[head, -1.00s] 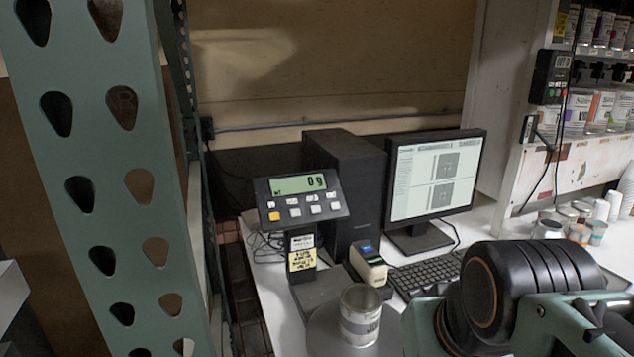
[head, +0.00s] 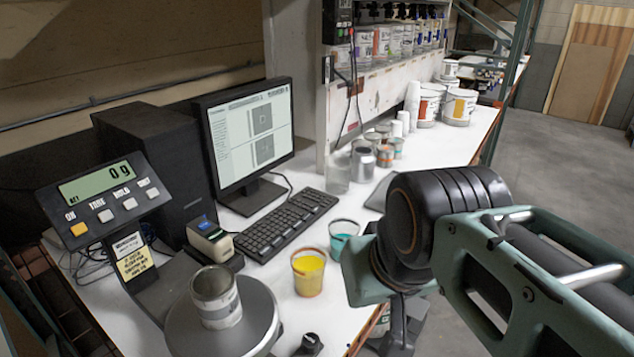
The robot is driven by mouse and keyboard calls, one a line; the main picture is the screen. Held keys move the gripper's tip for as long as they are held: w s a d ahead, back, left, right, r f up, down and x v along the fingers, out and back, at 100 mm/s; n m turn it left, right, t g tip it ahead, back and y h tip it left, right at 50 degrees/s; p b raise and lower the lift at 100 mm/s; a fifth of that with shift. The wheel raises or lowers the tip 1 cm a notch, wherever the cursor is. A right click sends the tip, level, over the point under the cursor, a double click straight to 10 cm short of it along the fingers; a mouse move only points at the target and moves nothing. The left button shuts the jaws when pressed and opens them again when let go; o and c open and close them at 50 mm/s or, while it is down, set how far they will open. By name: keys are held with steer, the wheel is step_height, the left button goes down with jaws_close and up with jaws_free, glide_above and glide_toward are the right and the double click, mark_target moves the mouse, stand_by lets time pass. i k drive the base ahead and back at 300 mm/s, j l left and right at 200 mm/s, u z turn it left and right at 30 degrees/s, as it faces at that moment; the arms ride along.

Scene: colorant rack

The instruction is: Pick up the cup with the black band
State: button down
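A cup (head: 216,298) with a pale label and a grey band stands upright on the round scale plate (head: 262,322). A cup of yellow colorant (head: 307,277) and a cup of teal colorant (head: 342,236) stand on the white bench. Several small cups stand farther back, among them a metallic one with a dark top (head: 363,163). I cannot make out a clearly black band on any cup. My arm crosses the right side. A small dark part at the bottom edge (head: 309,345) may be my gripper; its fingers are not clear, and I see no cup held.
A scale display (head: 108,202) reading 0 g, a label printer (head: 211,239), a monitor (head: 247,137) and a keyboard (head: 285,222) stand at the left and middle. White tubs (head: 458,108) and a colorant rack (head: 400,42) are behind.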

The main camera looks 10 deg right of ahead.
mark_target(339, 229)
steer(key=z, duration=0.25)
steer(key=i+l+u, duration=0.1)
steer(key=l, duration=0.25)
steer(key=i+l+u, duration=0.1)
steer(key=i+l, duration=0.15)
steer(key=l, duration=0.15)
steer(key=i+l+u, duration=0.15)
steer(key=l, duration=0.2)
steer(key=i+l+u, duration=0.1)
steer(key=l, duration=0.3)
